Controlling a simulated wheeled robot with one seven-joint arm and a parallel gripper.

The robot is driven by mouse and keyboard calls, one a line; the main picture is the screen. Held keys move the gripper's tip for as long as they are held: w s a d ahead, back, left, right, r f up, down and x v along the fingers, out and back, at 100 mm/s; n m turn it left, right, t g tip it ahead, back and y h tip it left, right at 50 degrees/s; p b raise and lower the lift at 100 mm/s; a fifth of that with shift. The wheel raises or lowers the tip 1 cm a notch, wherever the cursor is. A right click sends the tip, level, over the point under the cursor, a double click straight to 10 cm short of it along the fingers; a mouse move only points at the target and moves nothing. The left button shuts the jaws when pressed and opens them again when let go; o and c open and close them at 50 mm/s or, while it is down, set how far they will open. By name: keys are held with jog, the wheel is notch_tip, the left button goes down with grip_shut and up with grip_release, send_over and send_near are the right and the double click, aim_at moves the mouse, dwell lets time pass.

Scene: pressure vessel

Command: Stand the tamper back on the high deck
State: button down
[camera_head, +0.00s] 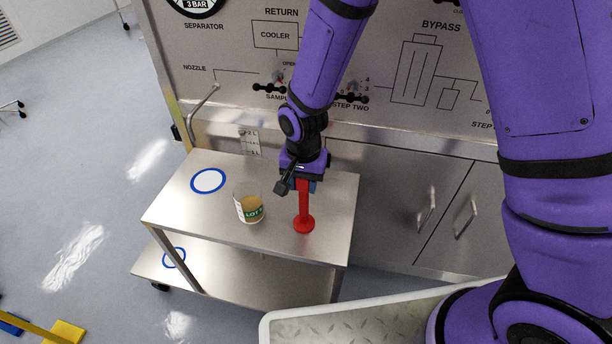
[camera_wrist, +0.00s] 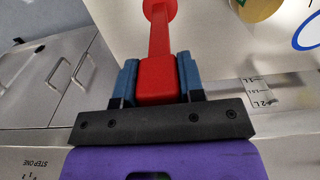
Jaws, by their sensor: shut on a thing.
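The red tamper (camera_head: 304,212) is upright in the head view, its round foot down over the right part of the cart's upper deck (camera_head: 240,169). My gripper (camera_head: 302,184) is shut on the top of its handle. In the wrist view the blue fingers (camera_wrist: 158,82) sit on both sides of the tamper's red block end (camera_wrist: 157,78), and its shaft runs away to the round foot. I cannot tell for certain whether the foot touches the deck.
A labelled cup (camera_head: 249,207) with yellowish contents stands left of the tamper on the upper deck. A blue-ringed white circle (camera_head: 208,181) marks the deck farther left. The lower shelf (camera_head: 235,280) bears another ring (camera_head: 174,257). A panel with cabinet doors (camera_head: 400,200) stands behind.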

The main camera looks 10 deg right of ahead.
jog(key=c, duration=0.7)
grip_release()
jog(key=shift+f, duration=0.1)
jog(key=shift+c, duration=0.2)
notch_tip(320, 180, up, 12)
jog(key=shift+r, duration=0.15)
jog(key=shift+d+r, duration=0.1)
jog(key=shift+r, duration=0.1)
jog(key=s+d+r+n+t, duration=0.1)
jog(key=s+d+r+t, duration=0.1)
jog(key=s+d+r, duration=0.55)
jog(key=s+d+r+n+t, duration=0.2)
jog(key=d+r, duration=0.9)
jog(key=d, duration=0.1)
jog(key=s+d+r+n+t, duration=0.1)
jog(key=s+d+r, duration=0.2)
jog(key=s, duration=0.6)
jog(key=shift+d, duration=0.95)
